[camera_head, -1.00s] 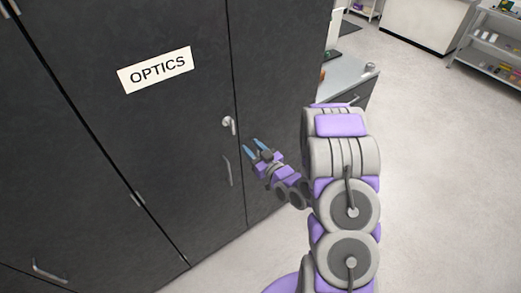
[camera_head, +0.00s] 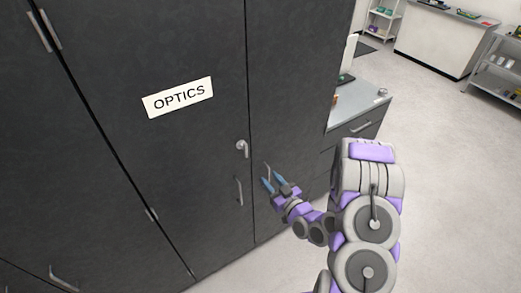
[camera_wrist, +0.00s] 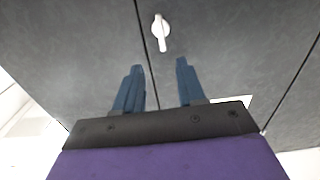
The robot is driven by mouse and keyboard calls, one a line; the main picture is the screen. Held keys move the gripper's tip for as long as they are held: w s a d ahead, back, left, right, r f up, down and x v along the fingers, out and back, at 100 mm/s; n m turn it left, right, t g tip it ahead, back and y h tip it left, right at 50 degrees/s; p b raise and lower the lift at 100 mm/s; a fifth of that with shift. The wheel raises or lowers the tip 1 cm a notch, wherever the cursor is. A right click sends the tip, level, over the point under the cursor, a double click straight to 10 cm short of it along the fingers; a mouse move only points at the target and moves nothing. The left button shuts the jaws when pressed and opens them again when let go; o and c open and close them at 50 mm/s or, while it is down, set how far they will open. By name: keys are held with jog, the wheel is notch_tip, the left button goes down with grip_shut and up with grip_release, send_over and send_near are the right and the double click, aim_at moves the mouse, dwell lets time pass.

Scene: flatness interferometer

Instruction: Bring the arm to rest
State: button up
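My gripper (camera_head: 272,181) is in front of a dark cabinet (camera_head: 190,165), with its blue fingers pointing at the doors. The wrist view shows the two fingers (camera_wrist: 157,75) apart with nothing between them. My arm reaches in from the lower right, bent and raised off the floor. A silver latch handle (camera_head: 242,148) on the cabinet sits up and left of my gripper; in the wrist view the handle (camera_wrist: 160,32) lies beyond the fingertips. My gripper appears clear of it.
A white "OPTICS" label (camera_head: 178,97) is on the cabinet door. A bar handle (camera_head: 238,191) is close to my gripper. A grey-topped counter (camera_head: 362,103) with drawers stands beyond the cabinet. A white counter (camera_head: 440,42) and shelves (camera_head: 500,75) stand at the back right. The floor (camera_head: 450,190) at right is open.

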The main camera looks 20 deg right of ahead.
notch_tip(320, 180, down, 5)
jog(key=d+n+g+h+b, duration=0.2)
jog(key=d+g+h+b, duration=0.1)
jog(key=g+b, duration=0.3)
jog(key=s+d+r+m+g+h+b, duration=0.2)
jog(key=s+d+g+h+b, duration=0.15)
jog(key=s, duration=0.25)
jog(key=s+a+r+m+g+b, duration=0.1)
jog(key=s+a+r+g+b, duration=0.1)
jog(key=s, duration=0.8)
jog(key=s+a+r+m+g+b, duration=0.1)
jog(key=s+a+g+b, duration=0.2)
jog(key=s+a, duration=0.3)
jog(key=s+a+r+m+g+b, duration=0.2)
jog(key=s+a+g+b, duration=0.1)
jog(key=s, duration=1.2)
jog(key=shift+a+r+g+y, duration=0.35)
jog(key=shift+a+g+y, duration=0.1)
jog(key=shift+g, duration=0.3)
